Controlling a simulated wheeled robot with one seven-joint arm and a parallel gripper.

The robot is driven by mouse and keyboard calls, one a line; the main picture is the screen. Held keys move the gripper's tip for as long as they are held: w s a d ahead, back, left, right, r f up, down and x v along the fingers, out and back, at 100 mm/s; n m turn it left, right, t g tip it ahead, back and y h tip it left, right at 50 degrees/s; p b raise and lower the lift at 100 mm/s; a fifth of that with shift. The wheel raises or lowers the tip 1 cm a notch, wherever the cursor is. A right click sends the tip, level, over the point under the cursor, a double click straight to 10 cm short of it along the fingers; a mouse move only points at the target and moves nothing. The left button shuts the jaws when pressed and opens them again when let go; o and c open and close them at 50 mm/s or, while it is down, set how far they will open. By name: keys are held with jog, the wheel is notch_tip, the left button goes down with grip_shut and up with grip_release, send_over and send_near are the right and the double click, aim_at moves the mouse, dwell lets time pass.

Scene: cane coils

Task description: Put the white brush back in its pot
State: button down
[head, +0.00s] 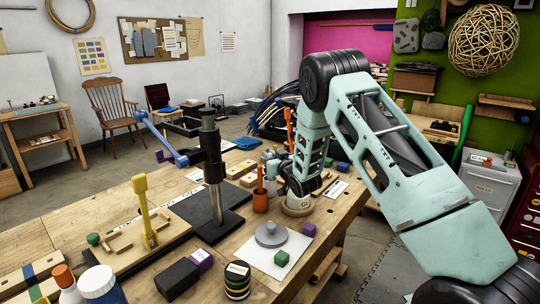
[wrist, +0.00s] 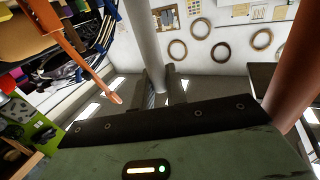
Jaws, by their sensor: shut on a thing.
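In the wrist view my gripper (wrist: 162,90) is shut on a long pale grey-white handle (wrist: 146,38), which I take for the white brush. The handle stands up between the two dark fingers; its far end is out of frame. In the head view my arm reaches down over the bench and its wrist hides the fingers and the brush. A small orange pot (head: 261,202) with an orange handle in it stands just left of the wrist. A pale round base with a mark (head: 297,207) shows just below the wrist. I cannot tell which is the brush's pot.
An orange rod (wrist: 75,55) and a thick red-brown rod (wrist: 298,65) flank the gripper in the wrist view.

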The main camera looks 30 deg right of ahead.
jog(key=shift+f+b, duration=0.3)
jog(key=c, duration=1.4)
grip_release()
jog(key=shift+r, duration=0.1)
jog(key=shift+r, duration=0.1)
